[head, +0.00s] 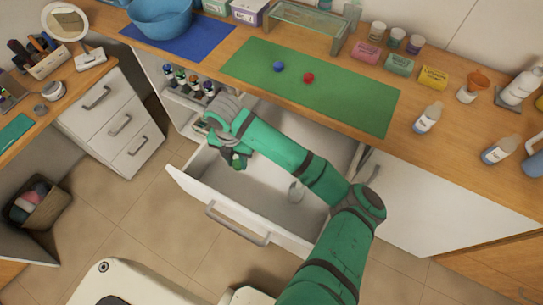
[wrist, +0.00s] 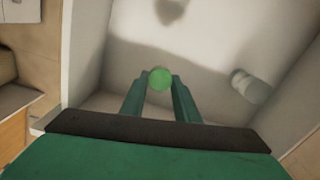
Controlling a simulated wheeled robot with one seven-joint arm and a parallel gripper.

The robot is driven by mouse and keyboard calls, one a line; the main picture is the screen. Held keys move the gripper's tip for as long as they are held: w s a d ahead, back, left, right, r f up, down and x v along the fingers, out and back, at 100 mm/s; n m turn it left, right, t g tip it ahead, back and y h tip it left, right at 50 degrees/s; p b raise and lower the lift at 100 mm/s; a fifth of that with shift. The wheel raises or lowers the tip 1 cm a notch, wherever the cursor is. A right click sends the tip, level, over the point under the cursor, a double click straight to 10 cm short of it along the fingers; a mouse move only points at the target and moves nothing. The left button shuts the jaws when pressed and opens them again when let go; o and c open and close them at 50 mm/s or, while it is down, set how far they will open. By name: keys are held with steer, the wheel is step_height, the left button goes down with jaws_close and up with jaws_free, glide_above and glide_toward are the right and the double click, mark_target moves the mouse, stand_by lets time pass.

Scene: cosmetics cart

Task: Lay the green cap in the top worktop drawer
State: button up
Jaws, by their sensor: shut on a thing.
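The green cap (wrist: 160,79) shows as a small round disc between my fingertips in the wrist view. My gripper (wrist: 160,88) is shut on it. In the head view my gripper (head: 238,163) points down over the left part of the open top worktop drawer (head: 193,182). The cap (head: 236,167) is small there and partly hidden by the fingers. In the wrist view the drawer's pale floor (wrist: 150,55) lies below the cap. I cannot tell exactly how high the cap is above the floor.
A blue cap (head: 279,66) and a red cap (head: 308,77) sit on the green mat (head: 350,102) above. Small bottles (head: 195,86) stand on a rack left of the drawer. The drawer's middle floor is clear.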

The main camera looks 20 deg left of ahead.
mark_target(242, 179)
steer(key=shift+f, duration=5)
steer(key=shift+f, duration=0.1)
steer(key=o, duration=1)
step_height(242, 179, up, 12)
steer(key=shift+r, duration=0.15)
